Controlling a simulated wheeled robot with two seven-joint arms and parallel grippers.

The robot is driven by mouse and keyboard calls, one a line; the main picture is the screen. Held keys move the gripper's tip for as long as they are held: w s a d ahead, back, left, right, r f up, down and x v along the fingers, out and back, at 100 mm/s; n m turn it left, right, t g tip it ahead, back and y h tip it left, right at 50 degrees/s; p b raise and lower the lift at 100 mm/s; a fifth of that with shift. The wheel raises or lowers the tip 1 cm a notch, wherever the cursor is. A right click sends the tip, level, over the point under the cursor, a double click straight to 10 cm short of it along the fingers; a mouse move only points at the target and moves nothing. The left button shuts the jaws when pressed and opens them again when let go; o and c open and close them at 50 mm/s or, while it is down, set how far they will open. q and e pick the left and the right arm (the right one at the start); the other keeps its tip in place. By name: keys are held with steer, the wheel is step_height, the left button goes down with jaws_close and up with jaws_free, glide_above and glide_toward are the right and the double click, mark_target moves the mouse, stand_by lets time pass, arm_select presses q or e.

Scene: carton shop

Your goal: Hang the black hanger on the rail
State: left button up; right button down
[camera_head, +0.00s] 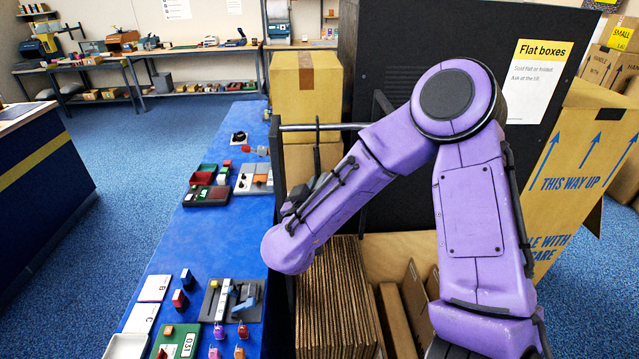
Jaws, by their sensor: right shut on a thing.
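The metal rail (345,127) runs level from a post at the blue table's right edge to the dark panel. A thin black upright piece, which looks like the neck of the black hanger (317,142), stands at the rail and crosses its height. I cannot tell whether its hook rests on the rail or is only in front of it. The rest of the hanger is hidden behind my arm. My right gripper (303,192) is just below the rail, mostly hidden by my purple wrist, shut on the hanger. My left gripper is not in view.
The blue table (213,240) carries trays, stamps and small blocks to the left. Upright cardboard sheets (335,300) stand below my wrist. Stacked cartons (306,85) are behind the rail. A dark panel (400,45) with a "Flat boxes" sign stands behind my arm.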

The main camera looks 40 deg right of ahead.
steer(key=shift+f, duration=0.1)
steer(key=c, duration=1)
jaws_free()
steer(key=shift+s, duration=0.1)
steer(key=shift+c, duration=0.2)
steer(key=shift+a+f, duration=0.1)
